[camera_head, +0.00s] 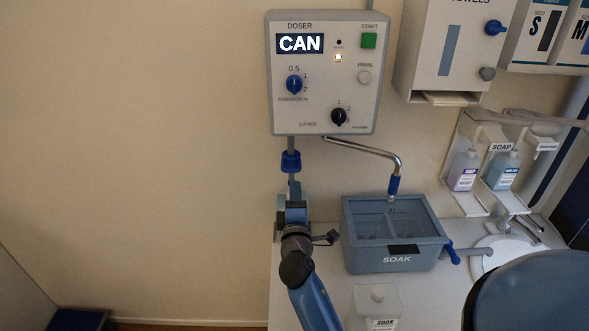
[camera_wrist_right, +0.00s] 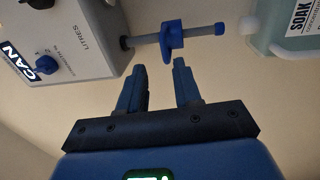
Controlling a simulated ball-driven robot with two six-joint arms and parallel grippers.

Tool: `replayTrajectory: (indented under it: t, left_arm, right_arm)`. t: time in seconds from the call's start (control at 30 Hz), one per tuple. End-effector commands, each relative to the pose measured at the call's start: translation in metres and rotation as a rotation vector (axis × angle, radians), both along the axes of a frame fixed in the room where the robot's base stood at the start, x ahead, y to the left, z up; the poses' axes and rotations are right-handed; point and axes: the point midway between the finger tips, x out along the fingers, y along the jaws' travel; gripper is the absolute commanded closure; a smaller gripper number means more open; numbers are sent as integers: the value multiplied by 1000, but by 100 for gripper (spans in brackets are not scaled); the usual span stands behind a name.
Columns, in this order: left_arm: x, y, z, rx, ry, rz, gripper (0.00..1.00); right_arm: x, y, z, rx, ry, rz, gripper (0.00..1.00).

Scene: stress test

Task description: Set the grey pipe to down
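The grey pipe (camera_head: 291,145) hangs straight down from the underside of the doser box (camera_head: 325,75); it also shows in the right wrist view (camera_wrist_right: 143,40). A blue winged collar (camera_head: 290,161) sits on it, and its blue lower tip (camera_wrist_right: 220,28) points at a white cap (camera_wrist_right: 248,27) with a small gap. My right gripper (camera_wrist_right: 160,66) is open and empty. In the right wrist view its fingertips lie just short of the collar, which is not between them. In the head view my right arm hides the pipe's lower end. My left gripper is not in view.
The doser display (camera_head: 300,43) reads CAN. A metal spout (camera_head: 370,147) hangs over the blue SOAK basin (camera_head: 395,261), right of my arm. A clear SOAK container (camera_head: 375,308) stands in front. The wall at left is bare.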

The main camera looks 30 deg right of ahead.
Motion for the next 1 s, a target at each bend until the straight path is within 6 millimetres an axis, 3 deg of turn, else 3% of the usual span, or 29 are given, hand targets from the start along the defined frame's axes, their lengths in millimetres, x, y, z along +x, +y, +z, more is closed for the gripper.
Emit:
replayTrajectory:
  t: [0.5,1.0]
  left_arm:
    - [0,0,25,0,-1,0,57]
    - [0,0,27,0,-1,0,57]
  right_arm:
    - [69,-33,12,1,-2,1,67]
    - [82,-39,12,3,-3,2,67]
